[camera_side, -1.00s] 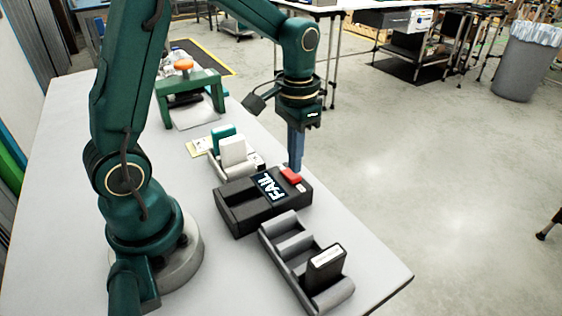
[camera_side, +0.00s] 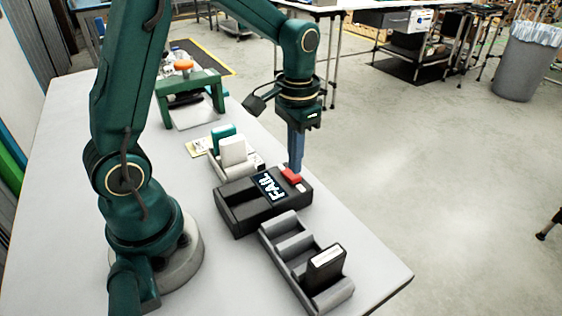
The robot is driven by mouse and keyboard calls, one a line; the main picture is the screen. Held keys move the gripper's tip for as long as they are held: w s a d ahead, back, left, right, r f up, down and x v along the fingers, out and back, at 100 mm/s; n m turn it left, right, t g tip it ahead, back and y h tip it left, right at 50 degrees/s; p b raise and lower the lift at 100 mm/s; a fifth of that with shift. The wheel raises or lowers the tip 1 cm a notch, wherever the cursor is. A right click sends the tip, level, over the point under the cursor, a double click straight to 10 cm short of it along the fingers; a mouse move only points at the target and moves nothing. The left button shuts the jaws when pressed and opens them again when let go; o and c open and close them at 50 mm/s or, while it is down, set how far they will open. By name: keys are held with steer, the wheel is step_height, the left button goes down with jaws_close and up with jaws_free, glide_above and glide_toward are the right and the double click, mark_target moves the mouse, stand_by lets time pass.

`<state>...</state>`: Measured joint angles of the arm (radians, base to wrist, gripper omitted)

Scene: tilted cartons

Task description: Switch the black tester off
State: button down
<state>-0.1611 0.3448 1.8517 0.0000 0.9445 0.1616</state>
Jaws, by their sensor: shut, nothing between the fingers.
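The black tester (camera_side: 240,218) sits on the table in the middle of the side view. Its screen (camera_side: 270,187) reads FAIL, and an empty slot shows on its left part. A red rocker switch (camera_side: 291,175) is on its far right corner, with a small pale piece beside it. My gripper (camera_side: 296,166) is shut and empty, pointing down with its fingertips at the far end of the red switch. I cannot tell whether the tips touch the switch.
A grey tray (camera_side: 284,262) in front of the tester holds a black carton (camera_side: 326,266). Behind the tester, another holder has a white carton (camera_side: 233,151) and a teal carton (camera_side: 222,135). A green stand (camera_side: 190,88) with an orange button is farther back. The table's right edge is close.

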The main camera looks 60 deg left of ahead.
mark_target(295, 177)
steer(key=shift+f, duration=0.85)
stand_by(0.3)
steer(key=shift+r, duration=3.55)
steer(key=s+d+r+t, duration=0.3)
steer(key=s+r+t, duration=0.1)
steer(key=s+r, duration=0.2)
steer(key=s+d+f+t, duration=0.1)
steer(key=s+f, duration=0.2)
steer(key=s, duration=0.2)
steer(key=shift+s+d+t, duration=0.2)
steer(key=shift+s+t, duration=0.1)
